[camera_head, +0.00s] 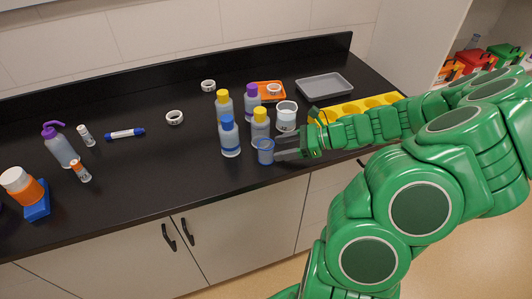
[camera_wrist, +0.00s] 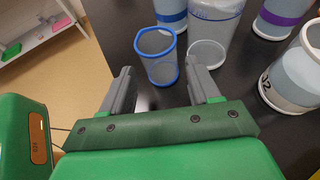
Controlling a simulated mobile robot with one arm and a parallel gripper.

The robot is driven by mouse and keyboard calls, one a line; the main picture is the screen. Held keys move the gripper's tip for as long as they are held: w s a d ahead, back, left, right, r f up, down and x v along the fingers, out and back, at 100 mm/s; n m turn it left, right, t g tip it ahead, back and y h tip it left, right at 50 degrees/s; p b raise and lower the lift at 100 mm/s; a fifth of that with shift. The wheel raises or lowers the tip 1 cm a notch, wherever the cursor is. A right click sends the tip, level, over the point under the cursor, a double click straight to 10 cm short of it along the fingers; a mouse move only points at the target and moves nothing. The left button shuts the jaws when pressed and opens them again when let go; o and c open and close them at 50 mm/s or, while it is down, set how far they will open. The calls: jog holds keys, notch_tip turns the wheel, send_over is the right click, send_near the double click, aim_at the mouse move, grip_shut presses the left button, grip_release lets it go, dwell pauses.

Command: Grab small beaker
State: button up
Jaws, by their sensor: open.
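The small beaker is a clear cup with a blue rim (camera_head: 265,151), standing upright near the front edge of the black counter. In the wrist view the small beaker (camera_wrist: 157,58) stands just beyond my fingertips, roughly between their lines. My gripper (camera_head: 278,148) reaches in from the right with its fingers pointing at the beaker. In the wrist view my gripper (camera_wrist: 160,75) is open, with a finger on each side and nothing held. A larger clear beaker (camera_head: 286,117) stands behind my gripper.
Bottles crowd close to the beaker: a blue-capped one (camera_head: 229,137), yellow-capped ones (camera_head: 260,124) and a purple-capped one (camera_head: 252,101). A yellow rack (camera_head: 350,108), a grey tray (camera_head: 324,86) and an orange tray (camera_head: 266,86) lie behind.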

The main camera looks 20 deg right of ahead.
aim_at(273, 149)
jog(key=shift+x, duration=3.1)
jog(key=shift+c, duration=0.2)
jog(key=c, duration=0.6)
jog(key=shift+c, duration=0.2)
jog(key=shift+r, duration=0.1)
